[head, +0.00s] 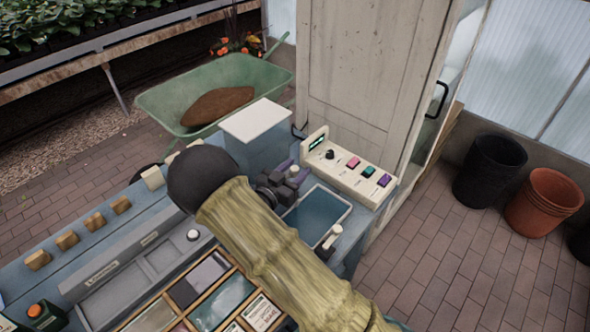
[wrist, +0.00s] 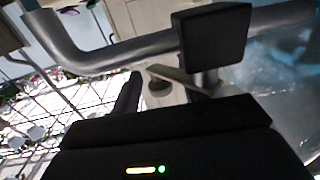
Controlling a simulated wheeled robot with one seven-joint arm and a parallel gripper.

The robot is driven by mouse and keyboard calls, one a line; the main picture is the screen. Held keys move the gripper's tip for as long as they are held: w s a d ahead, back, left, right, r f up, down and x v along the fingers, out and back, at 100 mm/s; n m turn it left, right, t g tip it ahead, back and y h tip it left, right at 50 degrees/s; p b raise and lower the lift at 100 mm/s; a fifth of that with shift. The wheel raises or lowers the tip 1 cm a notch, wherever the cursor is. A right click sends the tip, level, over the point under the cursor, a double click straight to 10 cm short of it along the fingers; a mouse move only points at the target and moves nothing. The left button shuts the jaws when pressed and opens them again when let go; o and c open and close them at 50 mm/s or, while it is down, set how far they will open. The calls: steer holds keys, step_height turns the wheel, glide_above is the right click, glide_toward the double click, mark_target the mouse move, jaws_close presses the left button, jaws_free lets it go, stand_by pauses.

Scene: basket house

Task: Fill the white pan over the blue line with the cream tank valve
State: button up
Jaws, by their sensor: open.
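The white pan (head: 348,207) is a rectangular tray with a pale rim on the blue-grey bench, holding blue-tinted water. I cannot make out a blue line in it. My gripper (head: 283,184) is between the tank and the pan, partly hidden by my arm. In the wrist view my gripper (wrist: 170,66) is open, with a cream part (wrist: 165,82) behind the fingers and nothing clearly held.
A cream control box (head: 350,170) with a knob and coloured buttons stands behind the pan. A divided tray (head: 205,295) lies at the front left. A green wheelbarrow (head: 165,95) is behind the bench. A grey bar (wrist: 110,58) crosses the wrist view close to the fingers.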

steer(key=c, duration=0.9)
steer(key=shift+c, duration=0.2)
steer(key=shift+w+y, duration=0.1)
steer(key=shift+y, duration=0.2)
steer(key=shift+w+a+f+n+t+y+b, duration=0.1)
steer(key=shift+w+n+t+y+b, duration=0.2)
steer(key=shift+n+t+y+b, duration=0.4)
steer(key=shift+w+a+f+n+t+y+b, duration=0.1)
steer(key=shift+w+n+t+y+b, duration=0.25)
steer(key=shift+n+y, duration=0.6)
steer(key=shift+w+n+t+y+b, duration=0.2)
steer(key=shift+n+t+y+b, duration=0.4)
steer(key=shift+y, duration=0.45)
steer(key=n+y+b, duration=0.1)
steer(key=y, duration=0.1)
steer(key=w+n+y+b, duration=0.1)
steer(key=a+n+t+y+b, duration=0.1)
steer(key=y, duration=0.1)
steer(key=shift+w+r+n+y, duration=0.15)
steer(key=shift+n+y, duration=0.1)
steer(key=shift+y, duration=0.05)
steer(key=shift+a+r, duration=0.1)
steer(key=o, duration=0.9)
steer(key=shift+o, duration=0.2)
